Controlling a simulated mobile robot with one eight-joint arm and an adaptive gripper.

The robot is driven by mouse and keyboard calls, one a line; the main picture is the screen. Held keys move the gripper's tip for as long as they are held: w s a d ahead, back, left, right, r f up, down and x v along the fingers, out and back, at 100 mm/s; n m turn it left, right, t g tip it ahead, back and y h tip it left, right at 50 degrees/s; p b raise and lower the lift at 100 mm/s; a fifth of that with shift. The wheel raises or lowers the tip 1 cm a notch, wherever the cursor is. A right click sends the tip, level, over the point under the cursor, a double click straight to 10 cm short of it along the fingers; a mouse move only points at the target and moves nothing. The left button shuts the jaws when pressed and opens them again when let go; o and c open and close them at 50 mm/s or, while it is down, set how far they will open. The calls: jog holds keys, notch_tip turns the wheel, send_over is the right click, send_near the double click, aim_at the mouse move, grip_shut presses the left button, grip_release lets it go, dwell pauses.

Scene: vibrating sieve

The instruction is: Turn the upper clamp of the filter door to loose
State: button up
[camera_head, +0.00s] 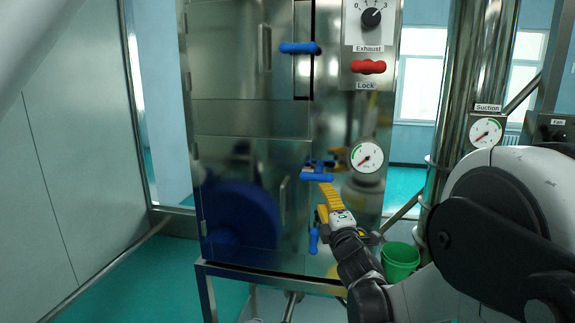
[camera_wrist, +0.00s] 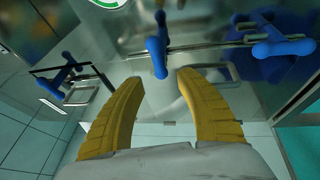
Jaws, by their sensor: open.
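The upper blue clamp (camera_head: 318,172) of the lower cabinet door lies with its handle roughly level in the head view. In the wrist view this clamp (camera_wrist: 157,50) stands upright in the picture, just beyond and between my fingertips. My gripper (camera_head: 323,198) has yellow fingers and is just below the clamp in the head view. In the wrist view my gripper (camera_wrist: 160,78) is open and empty, its fingers on either side of the clamp's near end. Contact cannot be told. The lower clamp (camera_head: 313,240) hangs upright below; it also shows in the wrist view (camera_wrist: 285,47).
Another blue handle (camera_head: 300,47) lies level on the upper door. A red lock handle (camera_head: 368,67) and a dial knob (camera_head: 371,17) are at upper right. A gauge (camera_head: 367,155) is right of the clamp. A green bucket (camera_head: 400,262) stands right of my gripper.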

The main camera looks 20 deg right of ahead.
aim_at(316, 180)
jog(key=shift+n, duration=0.3)
jog(key=x, duration=1.1)
jog(key=shift+d+r, duration=0.1)
jog(key=shift+r, duration=0.05)
grip_shut()
